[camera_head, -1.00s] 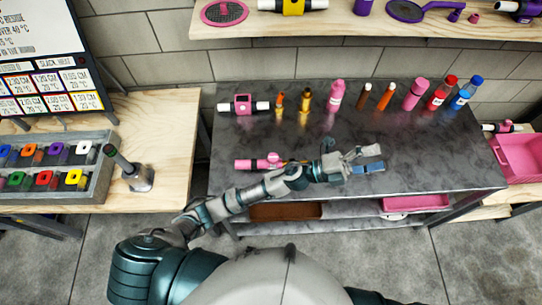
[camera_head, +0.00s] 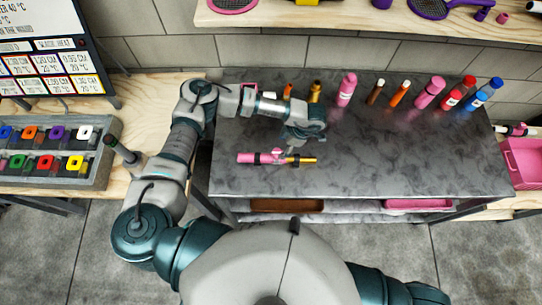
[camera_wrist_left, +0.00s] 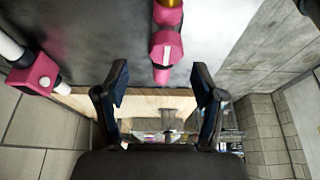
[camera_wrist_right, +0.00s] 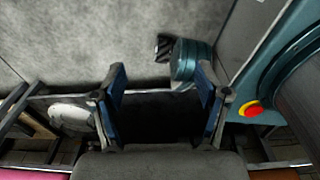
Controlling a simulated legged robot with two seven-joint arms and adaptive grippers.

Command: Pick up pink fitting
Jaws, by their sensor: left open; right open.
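A pink fitting (camera_head: 276,156) lies on the dark grey table, joined in a line with a pink pipe piece (camera_head: 248,158) on its left and a gold piece (camera_head: 302,160) on its right. My left gripper (camera_head: 290,147) is above and just behind it, pointing down. In the left wrist view the pink fitting (camera_wrist_left: 167,42) shows ahead, near the top, with nothing between my open fingers (camera_wrist_left: 162,95). A second, box-shaped pink fitting (camera_wrist_left: 42,75) on a white pipe shows at left there. My right gripper (camera_wrist_right: 163,97) is open and empty, facing the floor.
Pink, orange, red and blue bottles and tubes, such as a pink bottle (camera_head: 346,89), stand along the table's back. A crate of coloured parts (camera_head: 60,150) is at left, a pink bin (camera_head: 525,160) at right. The table's right front (camera_head: 420,165) is clear.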

